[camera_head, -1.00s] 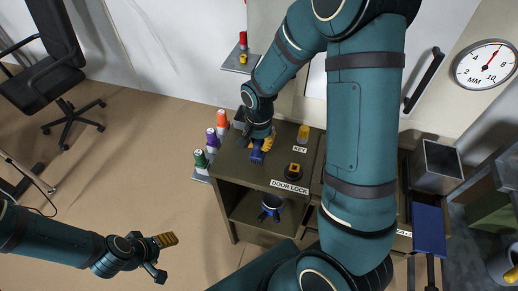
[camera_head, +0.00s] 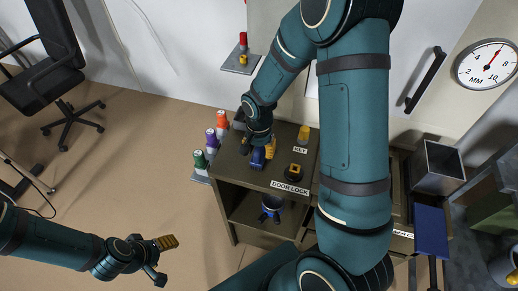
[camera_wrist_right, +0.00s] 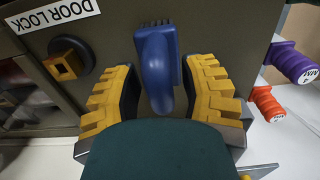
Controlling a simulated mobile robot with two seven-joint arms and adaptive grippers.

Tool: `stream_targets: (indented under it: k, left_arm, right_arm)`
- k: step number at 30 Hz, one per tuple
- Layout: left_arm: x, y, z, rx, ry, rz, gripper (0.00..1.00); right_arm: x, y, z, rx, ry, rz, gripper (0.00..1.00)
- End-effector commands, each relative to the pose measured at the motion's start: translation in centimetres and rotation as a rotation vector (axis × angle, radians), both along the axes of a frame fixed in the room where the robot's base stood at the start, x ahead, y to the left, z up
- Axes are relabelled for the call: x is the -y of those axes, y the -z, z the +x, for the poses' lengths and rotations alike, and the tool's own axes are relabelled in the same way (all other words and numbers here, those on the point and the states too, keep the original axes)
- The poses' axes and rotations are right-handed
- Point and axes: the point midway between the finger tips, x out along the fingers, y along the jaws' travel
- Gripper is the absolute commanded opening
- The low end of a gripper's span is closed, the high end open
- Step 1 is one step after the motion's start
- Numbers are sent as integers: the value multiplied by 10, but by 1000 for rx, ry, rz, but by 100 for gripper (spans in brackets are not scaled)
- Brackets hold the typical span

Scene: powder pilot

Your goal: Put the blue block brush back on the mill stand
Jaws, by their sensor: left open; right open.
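The blue block brush (camera_head: 257,158) is on the dark cabinet top near its left edge. In the right wrist view the brush (camera_wrist_right: 158,70) shows dark bristles at its far end and its rounded handle toward me. My right gripper (camera_head: 264,150) is open, with its yellow fingers on both sides of the brush; in the wrist view the gripper (camera_wrist_right: 162,100) has gaps beside the handle. My left gripper (camera_head: 164,260) is open and empty over the floor at lower left. I cannot tell which fixture is the mill stand.
Orange (camera_head: 222,118), purple (camera_head: 211,137) and green (camera_head: 199,158) capped holders line the cabinet's left side.

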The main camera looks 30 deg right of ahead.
Motion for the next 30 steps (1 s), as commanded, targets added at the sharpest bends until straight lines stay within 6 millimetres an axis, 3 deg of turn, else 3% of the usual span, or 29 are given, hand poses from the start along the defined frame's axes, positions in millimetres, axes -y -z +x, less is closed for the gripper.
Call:
stream_targets:
  k: [5, 19, 24, 30]
  left_arm:
    - [0, -5, 2, 4, -3, 0, 64]
    - [-1, -20, 6, 15, -11, 4, 64]
    - [-1, -22, 7, 16, -13, 4, 64]
    - [-1, -22, 7, 17, -13, 4, 64]
  right_arm:
    - [0, -13, 1, 4, 0, 0, 42]
    - [0, -103, 1, 4, -1, 0, 42]
    - [0, -120, 0, 2, 0, 1, 42]
    - [0, -124, 0, 0, 0, 0, 42]
